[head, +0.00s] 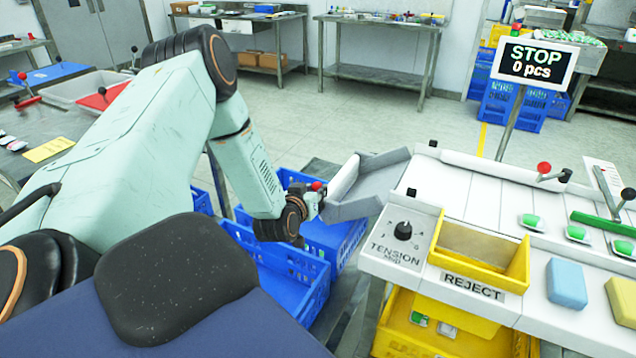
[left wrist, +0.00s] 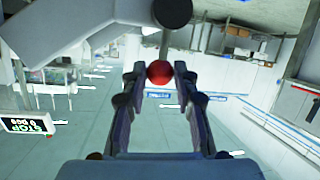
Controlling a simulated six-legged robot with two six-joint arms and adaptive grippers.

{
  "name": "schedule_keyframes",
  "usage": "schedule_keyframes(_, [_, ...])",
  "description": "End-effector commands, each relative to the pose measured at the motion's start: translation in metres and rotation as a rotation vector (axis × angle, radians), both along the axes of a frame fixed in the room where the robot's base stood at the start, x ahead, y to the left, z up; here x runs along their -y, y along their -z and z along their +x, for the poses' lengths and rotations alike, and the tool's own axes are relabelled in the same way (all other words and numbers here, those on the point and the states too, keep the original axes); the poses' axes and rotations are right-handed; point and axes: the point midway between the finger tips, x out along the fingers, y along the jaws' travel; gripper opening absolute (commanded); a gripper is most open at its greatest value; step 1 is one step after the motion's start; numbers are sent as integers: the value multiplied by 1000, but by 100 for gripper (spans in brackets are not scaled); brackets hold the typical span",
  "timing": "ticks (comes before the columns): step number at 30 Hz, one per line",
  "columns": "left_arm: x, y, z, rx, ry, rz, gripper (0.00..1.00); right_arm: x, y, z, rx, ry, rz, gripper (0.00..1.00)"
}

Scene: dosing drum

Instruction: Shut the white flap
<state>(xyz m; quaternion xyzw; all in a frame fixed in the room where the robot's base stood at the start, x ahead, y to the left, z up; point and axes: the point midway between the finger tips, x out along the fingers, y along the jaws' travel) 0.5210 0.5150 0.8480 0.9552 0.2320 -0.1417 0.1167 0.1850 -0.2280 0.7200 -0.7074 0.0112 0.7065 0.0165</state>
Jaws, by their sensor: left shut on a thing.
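The white flap (head: 343,177) stands tilted at the left end of the grey chute (head: 375,183), beside the white machine. A red ball knob (head: 317,186) shows at the flap's left side. My left gripper (head: 310,201) is at this knob, shut on it. In the left wrist view, a red ball (left wrist: 159,72) sits between the fingertips of my left gripper (left wrist: 166,74). The gripper partly hides the flap's near side. My right gripper is not in view.
Blue crates (head: 285,265) stand on the floor below the chute. The machine carries a tension dial (head: 403,231), a yellow reject bin (head: 480,250) and a sign reading STOP 0 pcs (head: 535,62). Open floor lies behind the chute.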

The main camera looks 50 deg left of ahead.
Motion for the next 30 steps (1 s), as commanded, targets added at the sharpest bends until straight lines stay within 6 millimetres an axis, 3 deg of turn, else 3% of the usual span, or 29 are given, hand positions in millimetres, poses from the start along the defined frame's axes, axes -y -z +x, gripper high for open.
schedule_keyframes(20, [-4, 1, -1, 14, 0, -52, 0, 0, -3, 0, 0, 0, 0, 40])
schedule_keyframes(21, [-4, 1, -1, 14, 0, -52, 33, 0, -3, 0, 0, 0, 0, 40])
schedule_keyframes(27, [-3, 0, -1, 15, 0, -49, 50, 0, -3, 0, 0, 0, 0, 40])
schedule_keyframes(30, [-3, 0, -1, 15, 1, -50, 52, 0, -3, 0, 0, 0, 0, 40])
